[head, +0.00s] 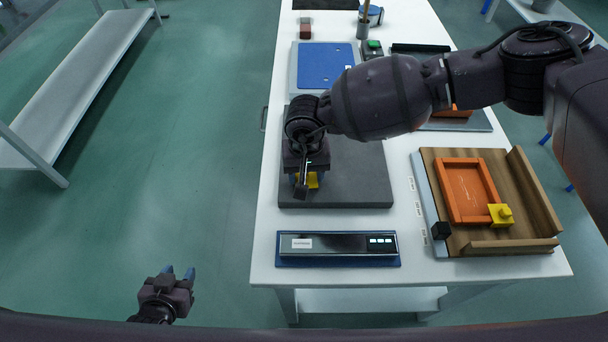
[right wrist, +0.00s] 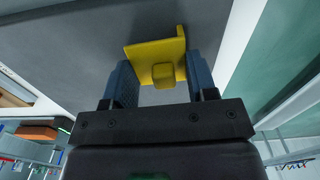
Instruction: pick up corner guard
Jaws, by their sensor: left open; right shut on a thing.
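A yellow corner guard (right wrist: 156,60) with a small block-shaped knob shows in the right wrist view, between the blue fingers of my right gripper (right wrist: 158,82). My right gripper (head: 306,182) is shut on it over the dark grey mat (head: 350,180). In the head view the guard (head: 312,180) is partly hidden by the gripper. I cannot tell whether it touches the mat. A second yellow corner guard (head: 501,214) sits at the lower right corner of the orange frame (head: 467,190). My left gripper (head: 178,273) is open and empty, away from the table at the lower left.
A display bar (head: 337,246) lies at the table's front edge. A blue panel (head: 325,65) lies farther back. My right arm crosses above the table.

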